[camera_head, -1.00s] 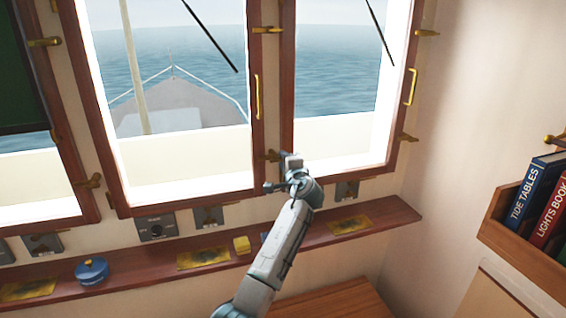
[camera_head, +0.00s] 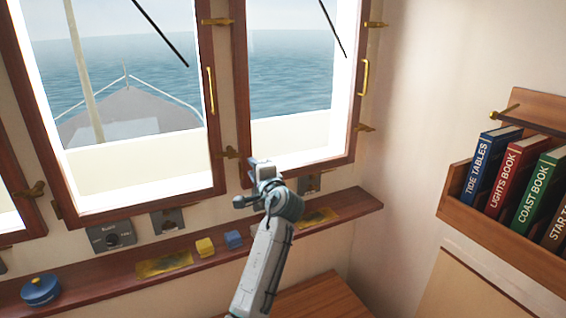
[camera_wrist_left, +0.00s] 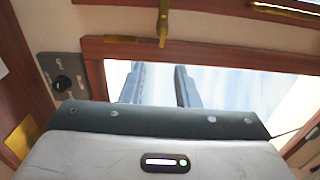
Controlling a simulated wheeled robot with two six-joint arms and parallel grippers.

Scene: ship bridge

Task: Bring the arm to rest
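My left arm reaches up from the bottom middle of the head view, in front of the window and shelf. Its left gripper (camera_head: 260,172) is near the lower corner of the right-hand window (camera_head: 290,85). In the left wrist view, the two dark fingers of this gripper (camera_wrist_left: 161,78) stand apart with nothing visible between them. The head view does not show the finger gap clearly. My right gripper is in neither view.
A book rack (camera_head: 480,222) with several books is on the right wall. Brass handles (camera_head: 211,90) project from the frames.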

